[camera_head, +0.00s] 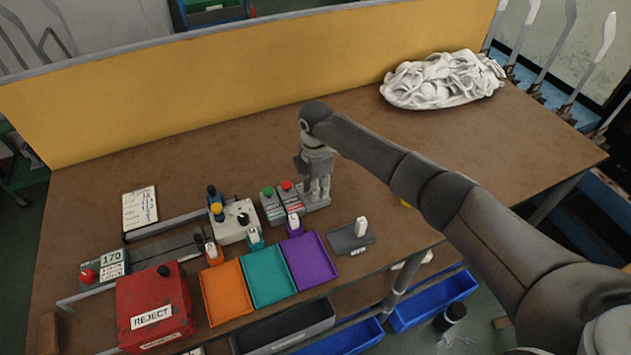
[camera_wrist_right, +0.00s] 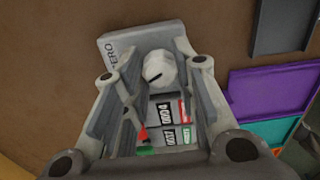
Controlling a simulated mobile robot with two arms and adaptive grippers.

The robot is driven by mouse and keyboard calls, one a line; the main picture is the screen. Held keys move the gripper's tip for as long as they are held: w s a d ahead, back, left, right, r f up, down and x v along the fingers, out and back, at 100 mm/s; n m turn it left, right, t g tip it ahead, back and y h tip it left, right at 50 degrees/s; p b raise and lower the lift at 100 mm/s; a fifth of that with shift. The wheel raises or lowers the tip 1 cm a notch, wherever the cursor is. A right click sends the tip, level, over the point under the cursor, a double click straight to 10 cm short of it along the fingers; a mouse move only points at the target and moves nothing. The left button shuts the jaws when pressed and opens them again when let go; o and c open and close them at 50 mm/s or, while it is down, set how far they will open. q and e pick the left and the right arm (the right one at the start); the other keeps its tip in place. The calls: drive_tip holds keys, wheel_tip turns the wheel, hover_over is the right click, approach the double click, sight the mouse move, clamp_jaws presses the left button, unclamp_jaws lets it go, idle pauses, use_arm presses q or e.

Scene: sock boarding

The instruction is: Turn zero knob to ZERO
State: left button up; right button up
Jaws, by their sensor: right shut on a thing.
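The zero knob (camera_wrist_right: 160,69) is a round white knob with a short dark mark, on a grey box (camera_wrist_right: 118,42) lettered ZERO. In the wrist view the knob sits between the fingers of my right gripper (camera_wrist_right: 157,58), which is shut on it. In the head view my right gripper (camera_head: 318,187) points down at this box, just right of the two button boxes, and hides most of the knob. Where the knob's mark points relative to the lettering is hard to tell. My left gripper is not in view.
Beside the knob box stand button boxes with a green button (camera_head: 267,191) and a red button (camera_head: 287,186). Orange (camera_head: 227,292), teal (camera_head: 268,275) and purple (camera_head: 309,258) trays lie in front. A red REJECT bin (camera_head: 153,305) is at the front left. White socks (camera_head: 443,80) lie at the back right.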

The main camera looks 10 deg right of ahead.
drive_tip(key=m+p, duration=0.2)
drive_tip(key=m, duration=0.1)
drive_tip(key=shift+r+m+p, duration=0.15)
drive_tip(key=shift+m+p, duration=0.15)
drive_tip(key=shift+m, duration=0.1)
drive_tip(key=m+p, duration=0.2)
drive_tip(key=m, duration=0.1)
drive_tip(key=shift+m, duration=0.3)
drive_tip(key=m+p, duration=0.2)
drive_tip(key=m, duration=0.2)
drive_tip(key=shift+m+p, duration=0.55)
drive_tip(key=shift+m, duration=0.85)
drive_tip(key=shift+f+m, duration=0.2)
drive_tip(key=shift+m, duration=0.1)
drive_tip(key=o, duration=1)
drive_tip(key=shift+s, duration=0.1)
drive_tip(key=shift+o, duration=0.2)
drive_tip(key=shift+r, duration=0.1)
